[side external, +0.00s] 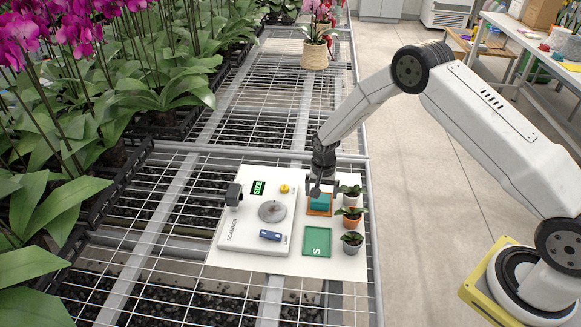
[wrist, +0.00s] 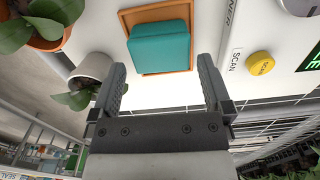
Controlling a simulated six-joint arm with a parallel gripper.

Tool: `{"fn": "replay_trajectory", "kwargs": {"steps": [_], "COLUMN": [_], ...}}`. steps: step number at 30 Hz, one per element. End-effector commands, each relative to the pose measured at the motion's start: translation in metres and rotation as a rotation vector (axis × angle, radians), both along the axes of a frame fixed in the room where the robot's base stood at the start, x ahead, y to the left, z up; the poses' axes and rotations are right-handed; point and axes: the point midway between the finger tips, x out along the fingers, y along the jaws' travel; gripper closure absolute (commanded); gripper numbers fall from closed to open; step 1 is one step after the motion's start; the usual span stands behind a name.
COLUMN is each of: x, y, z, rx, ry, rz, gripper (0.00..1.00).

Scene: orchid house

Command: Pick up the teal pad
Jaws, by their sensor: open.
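The teal pad (wrist: 160,46) is a thick block with rounded edges, lying in an orange square tray (wrist: 124,15) in the wrist view. In the side view the pad (side external: 318,201) sits in the same orange tray (side external: 319,213), partly hidden by my gripper (side external: 314,190). In the wrist view my gripper (wrist: 162,88) has its two fingers spread apart with nothing between them. The pad shows just beyond the fingertips, roughly in line with the gap. I cannot tell the exact height of the fingers above it.
Several small potted plants (side external: 352,214) stand close to the right of the tray. A green tray marked S (side external: 317,242) lies in front. A white scanner unit (side external: 240,236) with a round metal plate (side external: 272,211) and yellow button (side external: 284,188) is left. Wire-mesh bench surrounds the white board.

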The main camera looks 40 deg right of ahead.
Motion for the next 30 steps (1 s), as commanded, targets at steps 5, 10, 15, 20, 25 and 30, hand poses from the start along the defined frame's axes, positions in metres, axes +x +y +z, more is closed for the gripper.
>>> {"fn": "replay_trajectory", "kwargs": {"steps": [5, 10, 15, 20, 25, 30], "x": [0.0, 0.0, 0.0, 0.0, 0.0, 0.0], "y": [0.001, 0.001, 0.001, 0.001, 0.001, 0.001], "z": [-0.02, -0.031, -0.034, -0.034, -0.033, -0.033], "rx": [0.001, 0.0, 0.0, 0.001, 0.001, 0.001], "ry": [0.001, 0.0, 0.0, -0.001, -0.001, -0.001], "rz": [0.0, 0.0, 0.0, 0.0, 0.0, 0.0], "gripper": [0.0, 0.0, 0.0, 0.0, 0.0, 0.32]}}
